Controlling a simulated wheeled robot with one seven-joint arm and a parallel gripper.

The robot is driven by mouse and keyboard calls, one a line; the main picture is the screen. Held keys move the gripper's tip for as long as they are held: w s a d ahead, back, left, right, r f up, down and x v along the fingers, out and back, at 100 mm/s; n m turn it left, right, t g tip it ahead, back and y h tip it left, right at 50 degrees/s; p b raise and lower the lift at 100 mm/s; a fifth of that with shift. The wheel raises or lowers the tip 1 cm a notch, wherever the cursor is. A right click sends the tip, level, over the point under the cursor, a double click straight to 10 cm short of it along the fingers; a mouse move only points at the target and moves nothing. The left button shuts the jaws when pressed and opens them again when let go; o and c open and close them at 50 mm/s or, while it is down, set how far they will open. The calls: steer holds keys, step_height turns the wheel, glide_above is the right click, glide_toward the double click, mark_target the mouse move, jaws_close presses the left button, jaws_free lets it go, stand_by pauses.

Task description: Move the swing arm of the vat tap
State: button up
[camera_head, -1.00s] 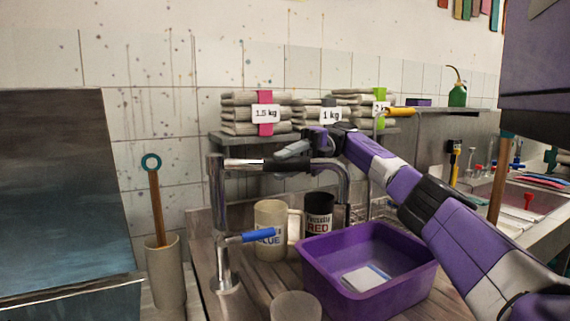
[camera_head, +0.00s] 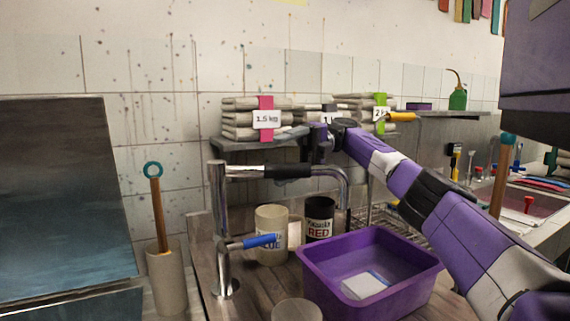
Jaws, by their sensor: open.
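The vat tap has an upright chrome post (camera_head: 220,220) at the left of the counter. Its swing arm (camera_head: 246,171) runs right from the post top, with a black sleeve (camera_head: 288,172), and bends down into a spout (camera_head: 346,192). A blue-handled lever (camera_head: 259,241) sticks out lower on the post. My gripper (camera_head: 306,143) is open, just above the right part of the swing arm and in front of the cloth stacks. I see no contact with the arm, and its fingertips are partly hard to make out.
A purple basin (camera_head: 370,308) stands right of the tap. A cream BLUE jug (camera_head: 270,225) and a black RED tin (camera_head: 319,212) stand behind the tap. Labelled cloth stacks (camera_head: 242,118) lie on a shelf behind my gripper. A stick in a holder (camera_head: 168,282) stands left.

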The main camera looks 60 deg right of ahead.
step_height(320, 180, up, 18)
steer(key=p, duration=1.5)
steer(key=shift+f, duration=0.25)
